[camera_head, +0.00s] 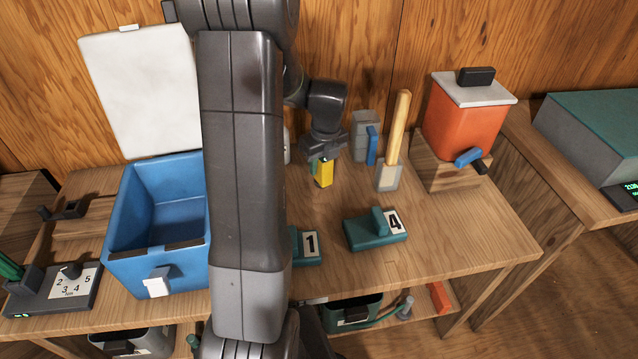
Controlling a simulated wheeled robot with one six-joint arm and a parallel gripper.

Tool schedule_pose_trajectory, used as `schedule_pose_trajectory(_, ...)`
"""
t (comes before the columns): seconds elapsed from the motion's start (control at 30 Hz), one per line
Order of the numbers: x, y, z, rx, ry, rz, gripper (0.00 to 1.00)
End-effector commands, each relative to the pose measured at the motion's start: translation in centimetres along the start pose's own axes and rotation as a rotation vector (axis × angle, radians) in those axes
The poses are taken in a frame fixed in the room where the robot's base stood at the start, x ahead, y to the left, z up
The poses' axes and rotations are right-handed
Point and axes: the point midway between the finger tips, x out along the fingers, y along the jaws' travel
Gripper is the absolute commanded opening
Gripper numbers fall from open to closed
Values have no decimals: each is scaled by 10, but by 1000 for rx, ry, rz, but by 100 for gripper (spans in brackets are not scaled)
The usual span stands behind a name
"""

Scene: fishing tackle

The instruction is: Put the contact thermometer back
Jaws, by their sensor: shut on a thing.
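My gripper (321,158) points down over the wooden table, right of my arm's large link. It is shut on a small yellow thing with a dark top, which looks like the contact thermometer (323,174). The thermometer hangs upright below the fingers. I cannot tell whether its lower end touches the table. A grey upright block with a blue part (366,138) stands just right of my gripper. I cannot tell which place belongs to the thermometer.
A wooden-handled tool stands in a pale holder (389,177). Green blocks marked 4 (374,230) and 1 (307,247) sit in front. An open blue cooler (155,237) stands left, an orange container (460,122) right. My arm hides the middle-left table. Bare table (470,225) lies front right.

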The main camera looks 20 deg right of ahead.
Motion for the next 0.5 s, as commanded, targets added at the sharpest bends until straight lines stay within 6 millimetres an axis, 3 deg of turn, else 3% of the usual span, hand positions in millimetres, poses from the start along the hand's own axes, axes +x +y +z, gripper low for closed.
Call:
schedule_pose_trajectory(0.1,18,0,-3,0,0,0,0)
schedule_pose_trajectory(0.27,30,0,-4,0,0,0,0)
schedule_pose_trajectory(0.5,60,0,-9,0,0,0,0)
